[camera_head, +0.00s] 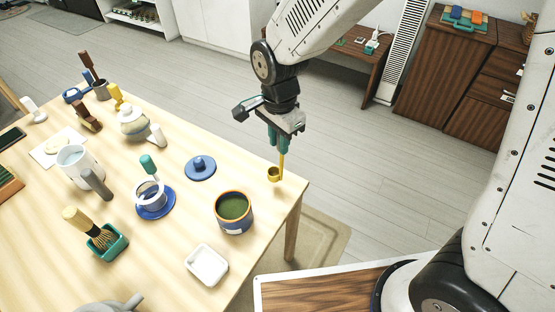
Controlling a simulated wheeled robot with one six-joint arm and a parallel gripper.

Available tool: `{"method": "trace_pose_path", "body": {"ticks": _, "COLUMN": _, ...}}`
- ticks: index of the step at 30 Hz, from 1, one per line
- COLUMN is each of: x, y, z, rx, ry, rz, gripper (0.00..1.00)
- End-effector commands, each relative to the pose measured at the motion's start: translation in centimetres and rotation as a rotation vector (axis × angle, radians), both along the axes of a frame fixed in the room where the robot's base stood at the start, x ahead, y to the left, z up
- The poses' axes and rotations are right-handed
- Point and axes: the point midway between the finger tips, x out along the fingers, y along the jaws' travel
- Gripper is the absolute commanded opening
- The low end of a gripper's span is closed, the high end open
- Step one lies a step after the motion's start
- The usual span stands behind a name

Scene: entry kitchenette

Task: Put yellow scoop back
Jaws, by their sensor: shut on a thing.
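The yellow scoop (274,174) has a small round bowl and a thin upright handle. My gripper (280,147) is shut on the top of the scoop's handle, and the bowl hangs below the fingers near the table's right edge. I cannot tell how high the bowl is above the table. A blue canister (233,226) with an orange rim and green contents stands open to the lower left of the scoop. A round blue lid (200,166) with a knob lies on the table behind the canister, left of the scoop.
A whisk (103,237) sits in a green holder. A glass pitcher (77,165) and teapot (132,122) stand further left. Bare tabletop surrounds the lid.

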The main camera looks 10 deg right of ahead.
Motion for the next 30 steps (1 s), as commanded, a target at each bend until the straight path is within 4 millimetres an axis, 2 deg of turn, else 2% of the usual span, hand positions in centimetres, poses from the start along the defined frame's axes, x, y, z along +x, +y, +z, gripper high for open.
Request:
{"method": "trace_pose_path", "body": {"ticks": 10, "x": 0.0, "y": -0.2, "z": -4.6, "rx": -0.002, "ry": 0.002, "rz": -0.002, "gripper": 0.0}}
{"method": "trace_pose_path", "body": {"ticks": 18, "x": 0.0, "y": -0.1, "z": -5.1, "rx": 0.001, "ry": -0.001, "rz": -0.002, "gripper": 0.0}}
{"method": "trace_pose_path", "body": {"ticks": 19, "x": 0.0, "y": -0.1, "z": -5.1, "rx": 0.0, "ry": 0.0, "rz": -0.002, "gripper": 0.29}}
{"method": "trace_pose_path", "body": {"ticks": 21, "x": 0.0, "y": -0.1, "z": -5.1, "rx": 0.0, "ry": 0.0, "rz": -0.002, "gripper": 0.45}}
{"method": "trace_pose_path", "body": {"ticks": 30, "x": 0.0, "y": -0.2, "z": -5.2, "rx": 0.0, "ry": 0.0, "rz": -0.002, "gripper": 0.45}}
